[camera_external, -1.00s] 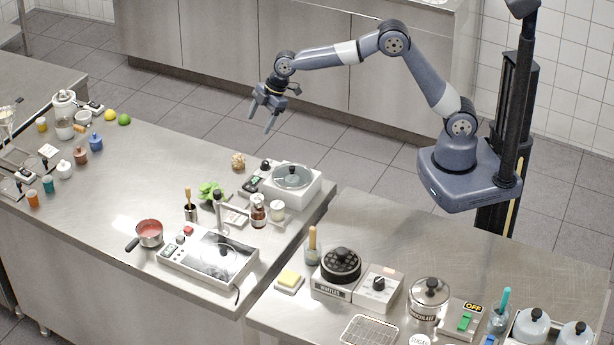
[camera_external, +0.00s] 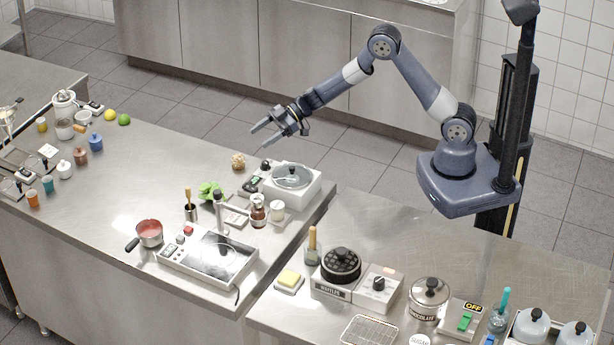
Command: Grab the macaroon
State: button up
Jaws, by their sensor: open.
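A small, lumpy, golden-tan piece (camera_external: 238,161) sits on the steel counter, left of the white appliance with the glass lid. It looks like the macaroon, but it is too small to be sure. My gripper (camera_external: 254,138) is open and empty. Its fingers point left in the picture, and it shows above and slightly right of the tan piece, apart from it. How high it is over the counter edge is hard to tell.
The white appliance with a glass lid (camera_external: 292,182) stands just right of the tan piece. Green leaves (camera_external: 210,190), bottles and a hotplate (camera_external: 209,256) are nearer the front. The counter left of the piece (camera_external: 165,165) is clear.

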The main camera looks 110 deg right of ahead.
aim_at(242, 158)
jog(key=shift+y, duration=0.5)
jog(key=x, duration=0.3)
jog(key=a+p+x, duration=0.1)
jog(key=x, duration=0.3)
jog(key=f+p+x, duration=0.1)
jog(key=x, duration=0.2)
jog(key=shift+s+a+f, duration=0.1)
jog(key=shift+s+a, duration=0.05)
jog(key=shift+a, duration=0.2)
jog(key=shift+c, duration=0.2)
jog(key=c, duration=1)
